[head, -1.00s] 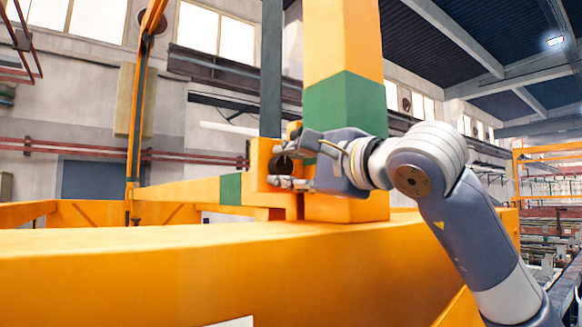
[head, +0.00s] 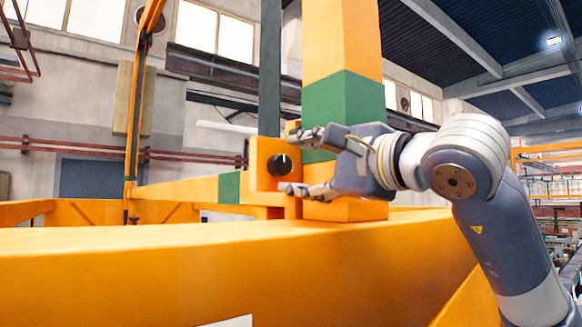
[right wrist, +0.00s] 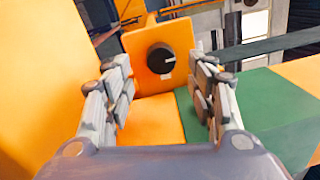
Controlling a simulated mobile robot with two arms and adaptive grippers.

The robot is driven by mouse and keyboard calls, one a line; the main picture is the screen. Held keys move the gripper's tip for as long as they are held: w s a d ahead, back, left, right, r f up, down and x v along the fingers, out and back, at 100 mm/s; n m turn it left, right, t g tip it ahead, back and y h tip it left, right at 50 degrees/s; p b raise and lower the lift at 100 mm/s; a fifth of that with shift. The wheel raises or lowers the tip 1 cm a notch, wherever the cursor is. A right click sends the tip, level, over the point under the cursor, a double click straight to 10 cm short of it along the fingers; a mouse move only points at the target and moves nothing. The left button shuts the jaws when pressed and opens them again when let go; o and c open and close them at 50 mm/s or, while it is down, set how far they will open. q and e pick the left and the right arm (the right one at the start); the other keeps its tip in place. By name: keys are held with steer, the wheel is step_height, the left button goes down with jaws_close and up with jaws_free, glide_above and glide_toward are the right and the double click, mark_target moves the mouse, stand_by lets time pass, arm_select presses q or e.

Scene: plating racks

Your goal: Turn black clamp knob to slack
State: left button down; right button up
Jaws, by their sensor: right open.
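In the right wrist view the open fingers (right wrist: 168,88) flank the line to the knob. My left gripper is not in view.
A wide orange beam (head: 200,268) crosses the foreground below the gripper. The orange post with its green band (head: 345,110) stands right behind the gripper. A thinner orange rail (head: 180,193) runs left from the block. Open air lies left of the knob.

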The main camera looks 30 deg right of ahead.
steer(key=s+d, duration=0.1)
steer(key=s, duration=0.7)
steer(key=shift+f, duration=0.25)
steer(key=shift+d, duration=0.1)
